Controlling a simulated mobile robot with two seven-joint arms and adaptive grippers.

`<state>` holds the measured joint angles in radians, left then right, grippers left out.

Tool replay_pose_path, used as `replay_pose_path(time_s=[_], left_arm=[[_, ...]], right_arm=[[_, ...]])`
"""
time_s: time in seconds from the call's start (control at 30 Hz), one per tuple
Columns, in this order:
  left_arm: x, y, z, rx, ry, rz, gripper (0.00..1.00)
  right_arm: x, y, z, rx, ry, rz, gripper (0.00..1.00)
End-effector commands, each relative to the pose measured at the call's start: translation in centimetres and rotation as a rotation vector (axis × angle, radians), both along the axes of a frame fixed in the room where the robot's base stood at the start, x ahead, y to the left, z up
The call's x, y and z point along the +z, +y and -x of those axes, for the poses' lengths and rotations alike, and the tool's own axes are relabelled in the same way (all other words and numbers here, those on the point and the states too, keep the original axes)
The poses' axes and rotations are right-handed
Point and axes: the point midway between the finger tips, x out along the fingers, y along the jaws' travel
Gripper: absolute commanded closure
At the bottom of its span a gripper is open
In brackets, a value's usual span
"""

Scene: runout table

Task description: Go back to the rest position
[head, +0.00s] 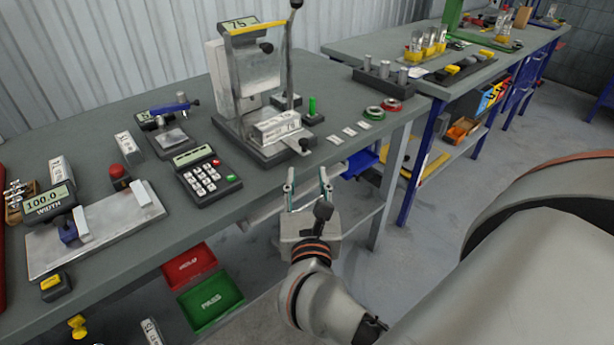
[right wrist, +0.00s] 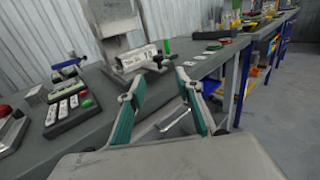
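My right gripper (head: 307,185) is in front of the grey table's (head: 250,190) front edge, below the press-like device, with its two fingers apart and nothing between them. In the right wrist view the gripper (right wrist: 158,84) also shows open and empty, its green-padded fingers pointing toward the table. My right arm reaches in from the lower right of the head view. My left gripper does not show in either view.
A tester (head: 250,80) with a lever holds a labelled block (head: 275,128). A keypad (head: 207,180) and a width gauge (head: 95,230) stand to its left. Red (head: 190,267) and green (head: 210,301) trays lie below the table. Open floor (head: 440,225) lies to the right.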

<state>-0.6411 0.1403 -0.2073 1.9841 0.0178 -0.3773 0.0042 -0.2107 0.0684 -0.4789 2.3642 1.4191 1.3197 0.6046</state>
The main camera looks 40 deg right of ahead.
Motion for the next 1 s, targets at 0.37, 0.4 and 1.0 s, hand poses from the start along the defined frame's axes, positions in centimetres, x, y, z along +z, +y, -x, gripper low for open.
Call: replay_pose_path(time_s=[0.37,0.4,1.0], left_arm=[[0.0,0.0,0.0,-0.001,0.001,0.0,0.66],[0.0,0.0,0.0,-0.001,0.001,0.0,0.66],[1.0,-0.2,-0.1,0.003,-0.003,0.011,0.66]], right_arm=[[0.1,0.0,0.0,0.0,0.001,0.017,0.66],[0.3,-0.1,0.0,-0.001,0.003,0.047,0.66],[-9.7,14.2,1.7,0.279,0.355,2.187,0.66]])
